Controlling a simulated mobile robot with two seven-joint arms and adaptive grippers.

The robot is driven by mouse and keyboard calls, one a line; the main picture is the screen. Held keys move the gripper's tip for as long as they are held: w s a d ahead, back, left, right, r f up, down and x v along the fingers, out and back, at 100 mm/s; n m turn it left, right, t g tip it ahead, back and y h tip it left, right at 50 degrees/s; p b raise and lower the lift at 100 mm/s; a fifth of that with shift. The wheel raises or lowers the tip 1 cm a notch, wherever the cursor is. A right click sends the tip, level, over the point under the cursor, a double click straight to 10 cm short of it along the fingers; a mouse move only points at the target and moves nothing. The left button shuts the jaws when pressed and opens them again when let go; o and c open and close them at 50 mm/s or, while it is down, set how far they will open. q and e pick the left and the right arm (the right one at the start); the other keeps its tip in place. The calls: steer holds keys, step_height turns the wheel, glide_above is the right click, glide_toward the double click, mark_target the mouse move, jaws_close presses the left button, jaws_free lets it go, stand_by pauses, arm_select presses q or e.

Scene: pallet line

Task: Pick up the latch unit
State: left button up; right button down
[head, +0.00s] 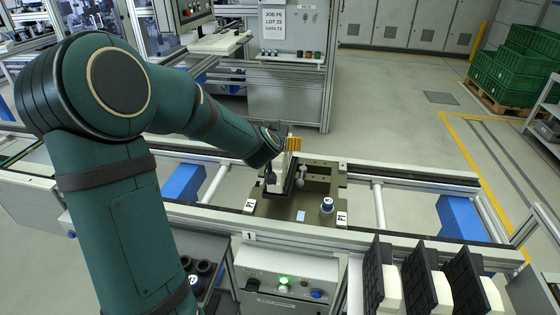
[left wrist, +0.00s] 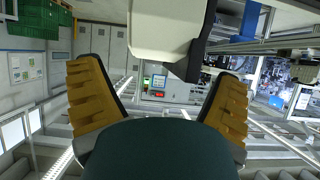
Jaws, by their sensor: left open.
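A cream-and-black unit, which looks like the latch unit (head: 283,178), stands on the dark pallet plate (head: 272,209) in the head view, partly hidden by my left arm. In the left wrist view the unit (left wrist: 165,32) shows large at the top, cream with a black plate, cut off by the frame edge. My left gripper (head: 291,145) is at the unit's upper end in the head view. Its yellow fingers are spread wide in the left wrist view (left wrist: 160,70), with no object clamped between them. Whether a finger touches the unit cannot be told. My right gripper is not in view.
Several similar black-and-cream units (head: 428,288) stand in a rack at front right. A blue-topped knob (head: 327,205) and grey clamps sit on the pallet plate. Conveyor rails (head: 410,175) run across. A control box (head: 285,275) with a green light is in front. Green crates (head: 520,65) stand far right.

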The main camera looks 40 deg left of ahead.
arm_select(q)
steer(key=x, duration=0.4)
steer(key=shift+w+a+f, duration=0.1)
steer(key=shift+w+f, duration=0.1)
steer(key=shift+w, duration=0.2)
steer(key=c, duration=1.4)
